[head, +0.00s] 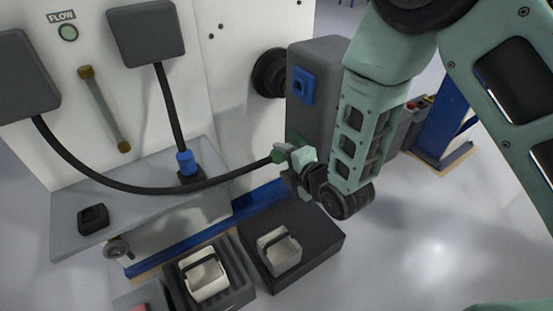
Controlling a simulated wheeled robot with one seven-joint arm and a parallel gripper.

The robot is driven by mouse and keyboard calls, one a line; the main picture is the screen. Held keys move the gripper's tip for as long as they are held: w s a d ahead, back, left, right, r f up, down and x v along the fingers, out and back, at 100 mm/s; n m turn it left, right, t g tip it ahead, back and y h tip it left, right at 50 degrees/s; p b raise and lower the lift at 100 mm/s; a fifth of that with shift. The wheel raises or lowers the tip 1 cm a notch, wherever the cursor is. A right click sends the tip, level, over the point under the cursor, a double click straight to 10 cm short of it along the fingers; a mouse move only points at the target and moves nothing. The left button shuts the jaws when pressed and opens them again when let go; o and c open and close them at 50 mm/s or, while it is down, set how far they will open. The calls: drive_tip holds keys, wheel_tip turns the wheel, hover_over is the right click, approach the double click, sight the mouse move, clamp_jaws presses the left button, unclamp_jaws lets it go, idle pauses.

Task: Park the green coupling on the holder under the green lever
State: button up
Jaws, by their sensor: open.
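The green coupling (278,156) is on the end of a black hose, at the front of my gripper (289,165). My gripper is open with its fingers at the coupling; the picture is too small to tell whether they touch it. A green patch (295,136) shows just behind, on the dark grey cabinet, mostly hidden by my gripper. An empty black holder (93,217) sits on the grey shelf at the left. A second holder (191,176) has a blue coupling (186,161) standing upright in it. I cannot make out a green lever.
The black hose (130,188) sags across the front of the grey shelf (70,240). A blue fitting (302,86) is on the dark grey cabinet (322,60). Open floor (410,250) lies at right.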

sight(279, 159)
drive_tip(key=shift+x, duration=2.05)
drive_tip(key=c, duration=1.2)
drive_tip(key=shift+o, duration=0.2)
drive_tip(key=shift+s+a, duration=0.35)
drive_tip(key=shift+a, duration=0.2)
drive_tip(key=shift+s+a, duration=0.35)
drive_tip(key=shift+a, duration=0.15)
drive_tip(key=shift+s+a, duration=0.15)
drive_tip(key=shift+a, duration=0.05)
drive_tip(key=shift+s+a, duration=0.45)
drive_tip(key=shift+a, duration=0.25)
drive_tip(key=shift+s+a, duration=0.1)
drive_tip(key=shift+a, duration=0.05)
